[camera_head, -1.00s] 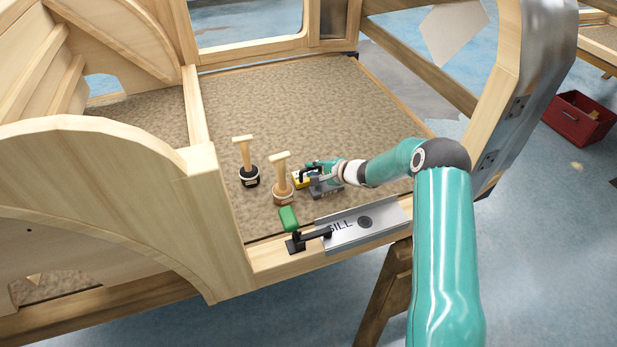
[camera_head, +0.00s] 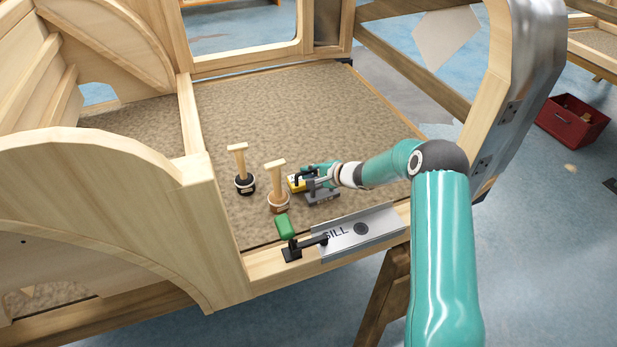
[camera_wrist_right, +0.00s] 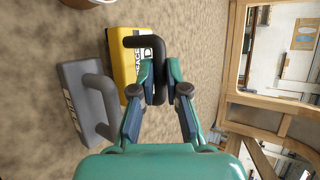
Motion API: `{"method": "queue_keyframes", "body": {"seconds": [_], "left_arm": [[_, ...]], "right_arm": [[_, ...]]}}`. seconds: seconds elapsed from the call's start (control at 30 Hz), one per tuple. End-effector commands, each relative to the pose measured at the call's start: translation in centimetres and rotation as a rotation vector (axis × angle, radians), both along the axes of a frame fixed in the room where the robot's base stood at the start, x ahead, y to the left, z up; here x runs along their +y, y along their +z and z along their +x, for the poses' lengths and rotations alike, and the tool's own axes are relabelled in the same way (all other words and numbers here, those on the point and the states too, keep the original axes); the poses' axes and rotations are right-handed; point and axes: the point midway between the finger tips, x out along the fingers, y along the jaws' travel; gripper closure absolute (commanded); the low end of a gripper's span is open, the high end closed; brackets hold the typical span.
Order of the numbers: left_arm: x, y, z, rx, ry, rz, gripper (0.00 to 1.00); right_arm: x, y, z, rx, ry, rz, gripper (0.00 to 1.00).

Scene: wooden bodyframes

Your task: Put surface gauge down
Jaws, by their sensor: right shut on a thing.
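The surface gauge appears to be the yellow block (camera_head: 293,185) with a black handle, on or just above the speckled floor panel (camera_head: 265,95); I cannot tell if it touches. In the right wrist view the yellow block (camera_wrist_right: 125,65) shows part of a printed label. My right gripper (camera_head: 311,173) is shut on its black handle; in the wrist view the fingers (camera_wrist_right: 160,82) meet at that handle. My left gripper is not in view.
A grey block (camera_head: 323,197) with a handle stands close beside the yellow one. Two wooden-handled tools, one dark-based (camera_head: 244,183) and one brown-based (camera_head: 278,200), stand to the left. A green block (camera_head: 285,226) and the metal sill plate (camera_head: 362,232) are in front. The panel behind is clear.

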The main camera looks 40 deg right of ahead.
Motion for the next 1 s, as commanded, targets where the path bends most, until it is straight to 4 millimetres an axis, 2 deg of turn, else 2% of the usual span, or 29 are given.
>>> {"method": "queue_keyframes", "body": {"seconds": [0.03,0.17,0.4,0.6,0.8,0.97,1.0], "left_arm": [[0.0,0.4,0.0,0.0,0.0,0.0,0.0],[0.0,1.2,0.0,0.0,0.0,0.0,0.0],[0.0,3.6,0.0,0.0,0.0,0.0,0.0],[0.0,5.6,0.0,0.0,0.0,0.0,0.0],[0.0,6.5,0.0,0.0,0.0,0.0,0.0],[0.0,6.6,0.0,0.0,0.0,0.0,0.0],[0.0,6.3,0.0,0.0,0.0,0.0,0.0]], "right_arm": [[0.0,1.4,0.1,-0.007,0.0,-0.003,1.0],[-0.1,4.5,0.1,-0.006,0.001,-0.004,1.0],[0.0,11.4,0.1,-0.007,0.0,-0.003,1.0],[-0.1,15.8,0.1,-0.005,-0.002,-0.002,1.0],[-0.1,18.0,0.0,-0.003,-0.009,0.0,1.0],[-0.4,18.1,-0.2,-0.001,-0.044,0.001,1.0],[-1.3,18.3,-0.6,-0.003,-0.075,0.0,1.0]]}}
